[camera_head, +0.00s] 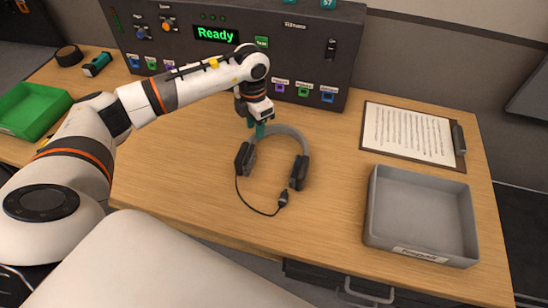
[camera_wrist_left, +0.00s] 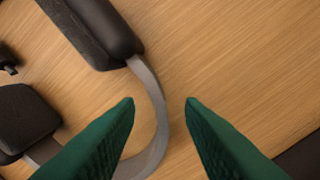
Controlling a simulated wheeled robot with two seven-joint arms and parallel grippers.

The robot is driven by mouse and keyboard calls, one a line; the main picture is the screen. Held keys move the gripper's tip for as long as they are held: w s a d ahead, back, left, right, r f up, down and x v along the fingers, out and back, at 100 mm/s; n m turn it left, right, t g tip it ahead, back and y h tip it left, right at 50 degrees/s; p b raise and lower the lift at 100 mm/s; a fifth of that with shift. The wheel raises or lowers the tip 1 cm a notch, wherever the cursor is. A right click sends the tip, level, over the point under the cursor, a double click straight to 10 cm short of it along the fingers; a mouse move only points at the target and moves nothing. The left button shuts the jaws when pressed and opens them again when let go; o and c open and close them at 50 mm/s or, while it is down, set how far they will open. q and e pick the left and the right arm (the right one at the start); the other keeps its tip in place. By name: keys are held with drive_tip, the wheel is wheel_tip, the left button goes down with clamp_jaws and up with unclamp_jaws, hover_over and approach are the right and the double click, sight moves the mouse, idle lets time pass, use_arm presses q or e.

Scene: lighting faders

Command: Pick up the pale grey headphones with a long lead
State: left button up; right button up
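The grey headphones (camera_head: 290,132) lie on the wooden table, with a pale grey band and two dark ear cups. Their dark lead curves from the left cup towards the front and ends in a plug (camera_head: 283,199). My left gripper (camera_head: 256,131) is over the left part of the band, pointing down. In the left wrist view its green fingers (camera_wrist_left: 160,103) are open and apart, and the band (camera_wrist_left: 153,92) curves through the space between them. Whether the fingers touch the band cannot be told. My right gripper is not in view.
A grey tray (camera_head: 422,172) stands at the right, with a clipboard (camera_head: 460,140) behind it. A dark control panel (camera_head: 345,25) with faders and a "Ready" display stands at the back. A green tray (camera_head: 35,100) is at the far left.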

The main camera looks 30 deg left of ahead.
use_arm(q)
drive_tip(key=f, duration=0.4)
drive_tip(key=shift+w+d+f+p, duration=0.15)
drive_tip(key=shift+w+f+p, duration=0.1)
drive_tip(key=shift+w+p, duration=0.15)
drive_tip(key=shift+s, duration=0.1)
clamp_jaws()
